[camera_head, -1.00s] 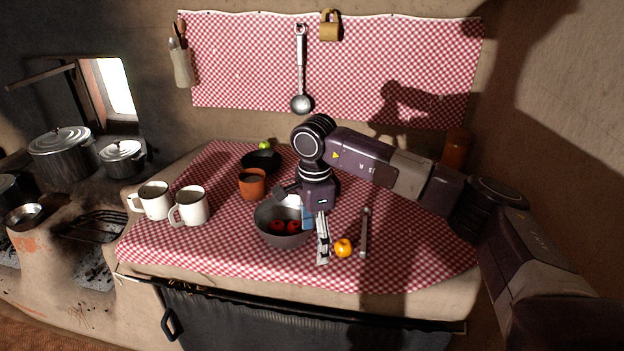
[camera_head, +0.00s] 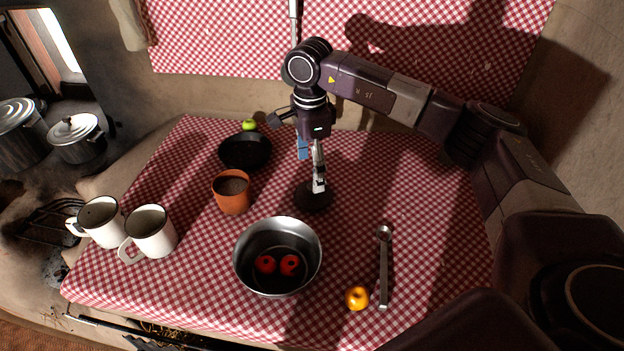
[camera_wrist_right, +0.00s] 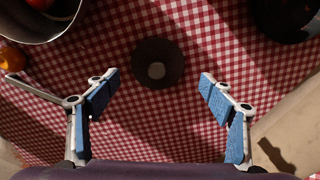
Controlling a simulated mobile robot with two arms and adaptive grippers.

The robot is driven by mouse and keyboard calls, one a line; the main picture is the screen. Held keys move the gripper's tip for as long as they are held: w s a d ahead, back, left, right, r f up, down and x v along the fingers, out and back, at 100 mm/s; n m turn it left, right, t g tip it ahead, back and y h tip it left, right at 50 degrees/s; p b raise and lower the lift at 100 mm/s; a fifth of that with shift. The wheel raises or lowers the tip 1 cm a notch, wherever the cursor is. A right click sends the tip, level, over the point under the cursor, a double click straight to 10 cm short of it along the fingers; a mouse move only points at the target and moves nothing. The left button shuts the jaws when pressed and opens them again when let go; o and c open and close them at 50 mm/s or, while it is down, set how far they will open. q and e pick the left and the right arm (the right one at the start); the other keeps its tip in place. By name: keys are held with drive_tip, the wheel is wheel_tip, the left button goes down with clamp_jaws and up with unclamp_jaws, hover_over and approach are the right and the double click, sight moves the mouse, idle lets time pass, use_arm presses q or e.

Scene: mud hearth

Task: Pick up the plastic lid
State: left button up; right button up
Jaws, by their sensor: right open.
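The plastic lid seems to be the dark round disc (camera_head: 312,198) lying flat on the checked cloth, behind and right of the metal bowl. My left gripper is not in view.
A metal bowl (camera_head: 241,266) with red fruit stands in front. A spoon (camera_head: 383,270) and an orange fruit (camera_head: 357,298) lie right of it. A terracotta cup (camera_head: 233,200), a black pan (camera_head: 240,155) and two white mugs (camera_head: 151,238) stand to the left. Cloth around the disc is clear.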

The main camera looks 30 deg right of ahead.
drive_tip(key=shift+s+f+p, duration=0.2)
drive_tip(key=shift+f, duration=0.45)
drive_tip(key=shift+s+f+p, duration=0.15)
drive_tip(key=shift+s+f, duration=0.05)
drive_tip(key=shift+f, duration=0.4)
drive_tip(key=f, duration=0.1)
drive_tip(key=f+p, duration=0.1)
drive_tip(key=f, duration=0.2)
drive_tip(key=shift+w+d+f, duration=0.15)
drive_tip(key=shift+d+f, duration=0.1)
drive_tip(key=shift+f, duration=0.2)
drive_tip(key=c, duration=0.7)
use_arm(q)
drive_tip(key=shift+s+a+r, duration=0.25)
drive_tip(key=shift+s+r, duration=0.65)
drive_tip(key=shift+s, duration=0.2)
